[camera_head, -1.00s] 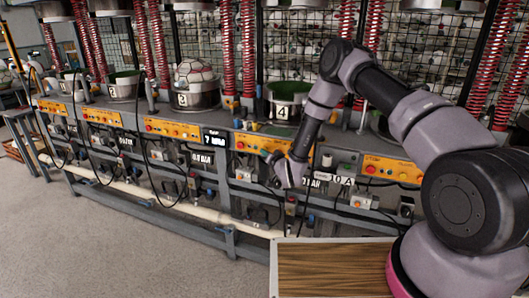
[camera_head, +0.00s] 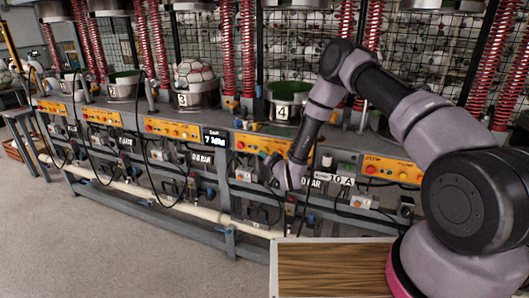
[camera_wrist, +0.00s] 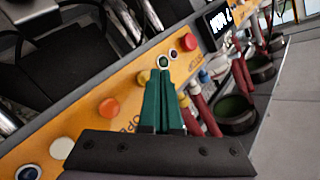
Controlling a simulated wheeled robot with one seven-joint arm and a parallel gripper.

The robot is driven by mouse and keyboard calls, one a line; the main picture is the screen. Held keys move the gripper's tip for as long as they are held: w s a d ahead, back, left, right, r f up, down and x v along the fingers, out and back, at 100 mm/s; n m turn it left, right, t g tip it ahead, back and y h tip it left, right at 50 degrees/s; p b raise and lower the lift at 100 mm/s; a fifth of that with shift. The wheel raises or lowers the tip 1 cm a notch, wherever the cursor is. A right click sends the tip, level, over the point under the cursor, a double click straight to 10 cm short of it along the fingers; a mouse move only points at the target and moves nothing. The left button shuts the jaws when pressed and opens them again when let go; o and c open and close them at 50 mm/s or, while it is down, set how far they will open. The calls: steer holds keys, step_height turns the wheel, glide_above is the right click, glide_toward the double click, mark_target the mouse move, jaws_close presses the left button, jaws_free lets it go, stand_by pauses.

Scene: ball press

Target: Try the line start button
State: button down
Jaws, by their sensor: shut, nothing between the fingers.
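An orange control panel (camera_head: 258,144) sits on the front of the press line below the can marked 4. In the wrist view the panel (camera_wrist: 85,122) carries a row of buttons: a red one (camera_wrist: 190,41), a small dark one (camera_wrist: 173,54), a green one (camera_wrist: 163,62), a yellow one (camera_wrist: 142,77), an orange one (camera_wrist: 108,107) and others. I cannot read which is line start. My gripper (camera_wrist: 163,75) is shut and empty, its green fingertips just short of the green button in the picture. Contact cannot be told. My gripper (camera_head: 271,160) is small in the head view.
A small lit display (camera_head: 215,138) stands left of the panel, also in the wrist view (camera_wrist: 220,18). Similar orange panels (camera_head: 172,129) run along the line. A ball (camera_head: 194,74) sits in can 3. Hoses and cables hang below. A wood-topped surface (camera_head: 330,268) is in front.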

steer(key=shift+s+a, duration=0.3)
steer(key=shift+s, duration=0.5)
steer(key=shift+s+a, duration=0.25)
steer(key=shift+s, duration=0.55)
steer(key=shift+s+a, duration=0.3)
steer(key=shift+s, duration=0.5)
